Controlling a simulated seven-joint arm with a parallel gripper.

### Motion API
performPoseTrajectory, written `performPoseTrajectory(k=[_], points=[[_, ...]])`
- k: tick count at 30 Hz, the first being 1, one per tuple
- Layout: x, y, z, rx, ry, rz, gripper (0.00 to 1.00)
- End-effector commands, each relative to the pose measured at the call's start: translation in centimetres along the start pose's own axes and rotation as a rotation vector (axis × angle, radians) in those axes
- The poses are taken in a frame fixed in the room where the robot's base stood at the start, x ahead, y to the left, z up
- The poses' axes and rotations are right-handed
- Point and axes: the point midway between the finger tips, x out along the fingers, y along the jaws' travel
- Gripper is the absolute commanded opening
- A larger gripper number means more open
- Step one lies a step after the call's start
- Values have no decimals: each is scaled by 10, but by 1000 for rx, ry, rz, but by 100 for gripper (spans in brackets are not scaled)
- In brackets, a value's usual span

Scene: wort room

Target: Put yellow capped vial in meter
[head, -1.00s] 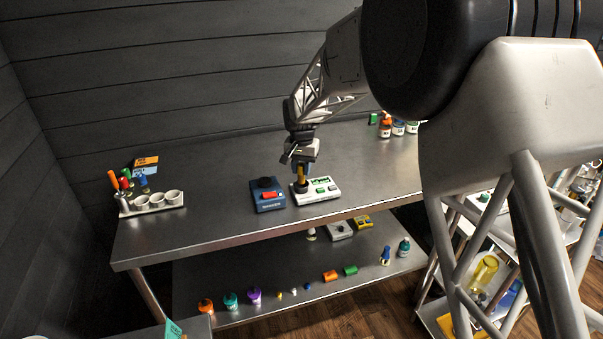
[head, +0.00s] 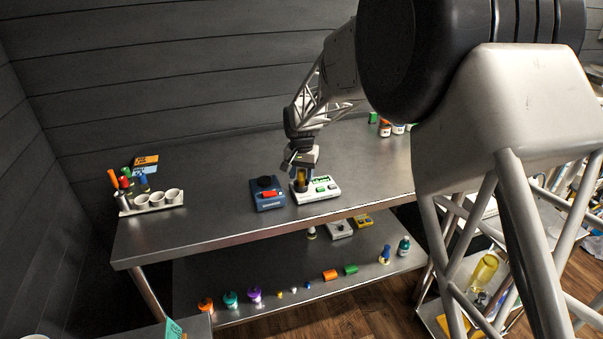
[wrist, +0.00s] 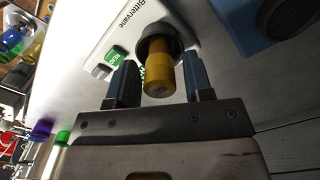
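The yellow capped vial (head: 301,182) stands in the dark round well of the white meter (head: 325,188) on the upper steel table. My gripper (wrist: 160,80) has one blue finger on each side of the vial, with a visible gap at the left finger. It is open around the vial. In the head view my gripper (head: 300,168) is right above the meter.
A blue device (head: 268,197) with a red part stands close left of the meter. A pale rack with cups (head: 150,203) is at the far left. Bottles (head: 386,128) stand at the back right. The lower shelf (head: 230,273) holds several small items. The table behind the meter is clear.

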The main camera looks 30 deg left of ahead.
Motion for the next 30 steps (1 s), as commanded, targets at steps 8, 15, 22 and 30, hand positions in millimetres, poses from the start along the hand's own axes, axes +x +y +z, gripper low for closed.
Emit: performPoseTrajectory(k=[8,15,22,30], points=[[0,0,0,0,0,0,54],[-7,0,0,0,1,-1,54],[-29,0,0,0,2,-1,54],[-72,0,0,0,2,-1,54]])
